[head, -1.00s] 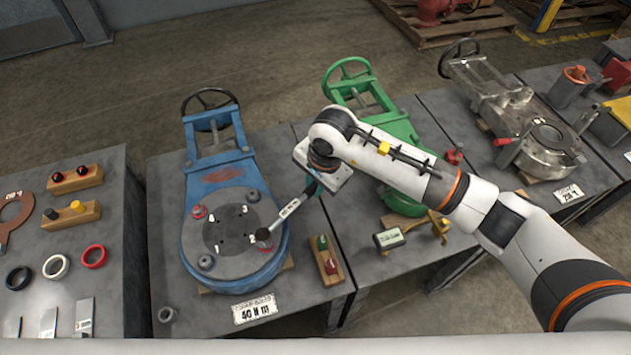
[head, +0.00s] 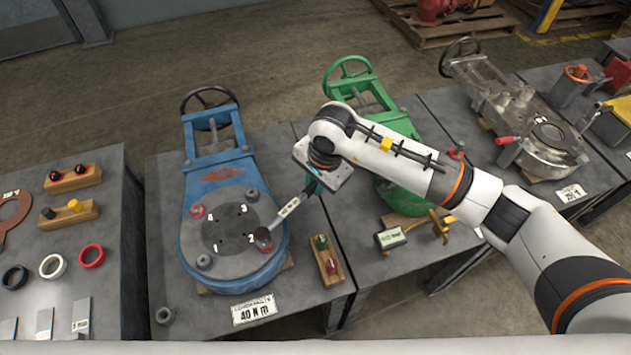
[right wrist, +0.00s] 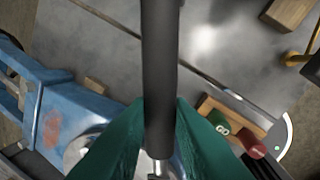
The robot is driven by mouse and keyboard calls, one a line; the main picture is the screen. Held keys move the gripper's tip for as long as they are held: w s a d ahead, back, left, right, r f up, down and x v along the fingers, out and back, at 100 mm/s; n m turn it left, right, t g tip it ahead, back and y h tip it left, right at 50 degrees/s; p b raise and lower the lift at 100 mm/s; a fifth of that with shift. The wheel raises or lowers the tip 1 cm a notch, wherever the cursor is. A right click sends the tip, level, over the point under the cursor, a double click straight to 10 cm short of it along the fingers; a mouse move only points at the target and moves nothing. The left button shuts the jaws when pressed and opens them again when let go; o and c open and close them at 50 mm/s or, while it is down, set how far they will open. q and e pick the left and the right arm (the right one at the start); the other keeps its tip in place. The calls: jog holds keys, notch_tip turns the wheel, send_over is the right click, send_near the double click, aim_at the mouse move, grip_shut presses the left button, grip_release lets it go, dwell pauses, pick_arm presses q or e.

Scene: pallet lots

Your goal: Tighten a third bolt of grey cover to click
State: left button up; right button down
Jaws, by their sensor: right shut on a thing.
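The blue valve body (head: 205,178) carries a round grey cover (head: 222,262) with a darker centre disc numbered 1 to 4. Bolt heads show near 4 (head: 198,210), with a red ring, near 3 (head: 252,195) and near 1 (head: 204,261). My right gripper (head: 313,187) is shut on the handle of a torque wrench (head: 288,209). The wrench's round head is over the spot beside 2 and hides any bolt there. In the right wrist view the dark handle (right wrist: 158,60) runs between my green fingers (right wrist: 158,108). My left gripper is not in view.
A wooden block with green and red pieces (head: 327,262) stands right of the cover. A "40 N m" tag (head: 254,310) lies in front. A green valve (head: 405,200) stands beneath my right arm. The left table holds rings (head: 52,266) and wooden blocks.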

jog(key=shift+b, duration=0.3)
dwell(0.8)
jog(key=shift+f+b, duration=0.55)
jog(key=shift+b, duration=0.05)
jog(key=shift+d+f+b, duration=0.15)
jog(key=shift+f+b, duration=0.2)
jog(key=shift+s+d+f+b, duration=0.15)
jog(key=shift+d+f+b, duration=0.05)
jog(key=shift+f+b, duration=0.35)
jog(key=shift+s+d, duration=0.2)
jog(key=shift+s+d+m, duration=0.3)
jog(key=shift+m, duration=0.2)
jog(key=shift+d, duration=0.1)
jog(key=shift+s+d+m+p, duration=0.35)
jog(key=shift+s+m+p, duration=0.1)
jog(key=shift+s+m, duration=0.15)
